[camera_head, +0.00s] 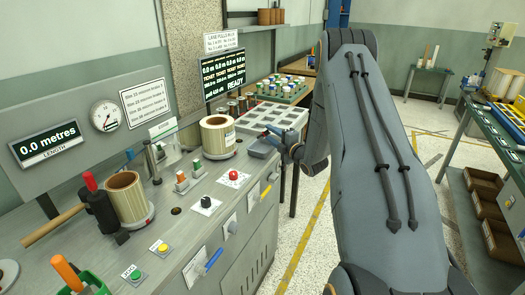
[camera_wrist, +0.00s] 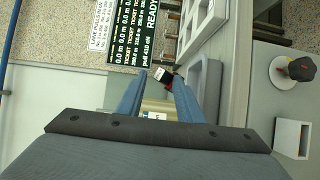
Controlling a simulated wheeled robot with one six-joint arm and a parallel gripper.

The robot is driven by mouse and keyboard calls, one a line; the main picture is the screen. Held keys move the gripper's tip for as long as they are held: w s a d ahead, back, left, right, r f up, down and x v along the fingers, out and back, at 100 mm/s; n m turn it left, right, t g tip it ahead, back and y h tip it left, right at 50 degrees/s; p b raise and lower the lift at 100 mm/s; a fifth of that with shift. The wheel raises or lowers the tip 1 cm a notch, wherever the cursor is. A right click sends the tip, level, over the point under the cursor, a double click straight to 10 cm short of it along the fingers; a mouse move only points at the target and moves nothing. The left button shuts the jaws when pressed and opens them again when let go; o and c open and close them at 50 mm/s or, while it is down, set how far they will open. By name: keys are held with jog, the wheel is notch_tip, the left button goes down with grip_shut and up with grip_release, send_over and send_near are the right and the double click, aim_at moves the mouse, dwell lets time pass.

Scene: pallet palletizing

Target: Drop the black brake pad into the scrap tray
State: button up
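My gripper (camera_wrist: 160,76) shows in the wrist view with two blue fingers apart and a clear gap between them.
A wound spool (camera_head: 217,135) stands on the bench near my gripper, and another (camera_head: 127,197) is nearer. A white compartment tray (camera_head: 274,117) and a rack of coloured-top pieces (camera_head: 283,88) lie beyond. A red button (camera_head: 233,174) rises from the bench. Floor is clear right of the bench.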

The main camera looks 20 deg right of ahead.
jog(key=s+d+b, duration=0.1)
jog(key=s+b, duration=0.1)
jog(key=s, duration=0.5)
jog(key=shift+s, duration=0.4)
jog(key=s+a+m+g+h, duration=0.3)
jog(key=s+a+m+g, duration=0.3)
jog(key=a+m+g, duration=0.35)
jog(key=s+a+m+g, duration=0.3)
jog(key=s+a+m, duration=0.2)
jog(key=s, duration=0.9)
jog(key=s+a+m+g, duration=0.4)
jog(key=s+a, duration=0.7)
jog(key=s, duration=0.3)
jog(key=shift+s+a+r+m, duration=0.15)
jog(key=shift+r+m, duration=0.15)
jog(key=shift+m, duration=0.25)
